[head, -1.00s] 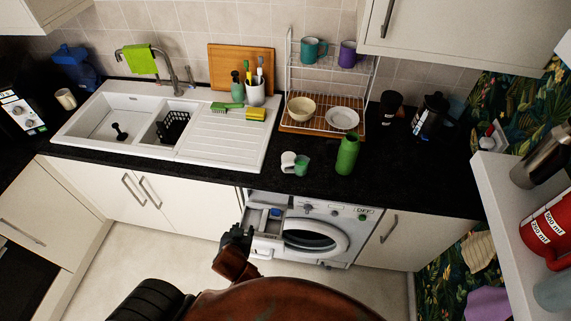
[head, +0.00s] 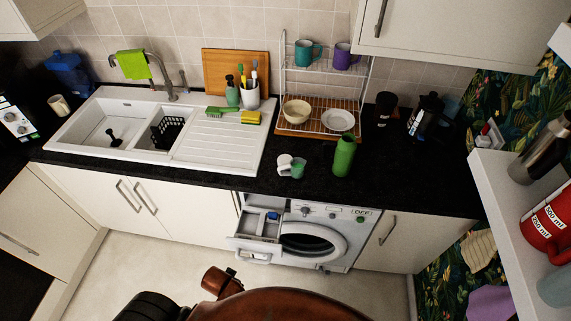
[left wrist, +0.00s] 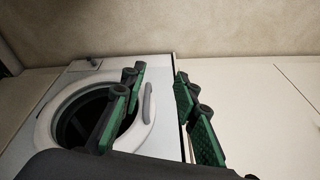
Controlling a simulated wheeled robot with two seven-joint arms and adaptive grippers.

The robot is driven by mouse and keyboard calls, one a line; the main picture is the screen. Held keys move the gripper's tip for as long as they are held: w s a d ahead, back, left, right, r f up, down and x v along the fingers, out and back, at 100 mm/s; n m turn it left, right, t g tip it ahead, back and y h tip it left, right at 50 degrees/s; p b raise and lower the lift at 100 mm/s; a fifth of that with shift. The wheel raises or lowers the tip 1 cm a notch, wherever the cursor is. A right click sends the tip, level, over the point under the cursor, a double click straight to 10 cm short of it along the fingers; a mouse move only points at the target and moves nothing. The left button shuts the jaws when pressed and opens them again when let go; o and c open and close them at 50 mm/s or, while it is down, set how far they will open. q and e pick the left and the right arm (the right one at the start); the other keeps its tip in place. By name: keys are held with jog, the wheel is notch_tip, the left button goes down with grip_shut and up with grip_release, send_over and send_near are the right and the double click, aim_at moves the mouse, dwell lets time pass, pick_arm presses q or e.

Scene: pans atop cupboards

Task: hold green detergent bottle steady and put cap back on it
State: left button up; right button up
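The green detergent bottle (head: 344,156) stands upright on the black worktop (head: 400,187), right of the sink. A small green cup-like piece (head: 298,169), possibly the cap, sits left of the bottle beside a white piece (head: 284,164). Whether these two touch is unclear. The bottle's mouth is too small to read. My left gripper (left wrist: 158,92) is open and empty in the left wrist view, its green-padded fingers apart in front of the washing machine. In the head view only my reddish arm parts show at the bottom, well below the worktop. My right gripper is not in view.
The washing machine (head: 340,222) has its detergent drawer (head: 258,225) pulled out below the worktop. A dish rack (head: 300,126) stands behind the bottle, with a dark press-like jug (head: 424,117) to its right. The worktop in front of the rack is mostly clear.

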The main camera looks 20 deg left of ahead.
pick_arm(q)
jog(key=s+d+f+g+b, duration=0.15)
jog(key=s+f, duration=0.35)
jog(key=f, duration=0.8)
jog(key=s+a+f+b, duration=0.1)
jog(key=s+f+b, duration=0.3)
jog(key=f, duration=0.9)
jog(key=s+f+m+b, duration=0.1)
jog(key=s+f, duration=1.1)
jog(key=s, duration=0.3)
jog(key=shift+s+g, duration=0.2)
jog(key=shift+g, duration=0.15)
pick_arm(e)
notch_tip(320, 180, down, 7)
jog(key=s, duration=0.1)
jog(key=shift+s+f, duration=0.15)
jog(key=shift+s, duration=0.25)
pick_arm(q)
jog(key=shift+d, duration=0.1)
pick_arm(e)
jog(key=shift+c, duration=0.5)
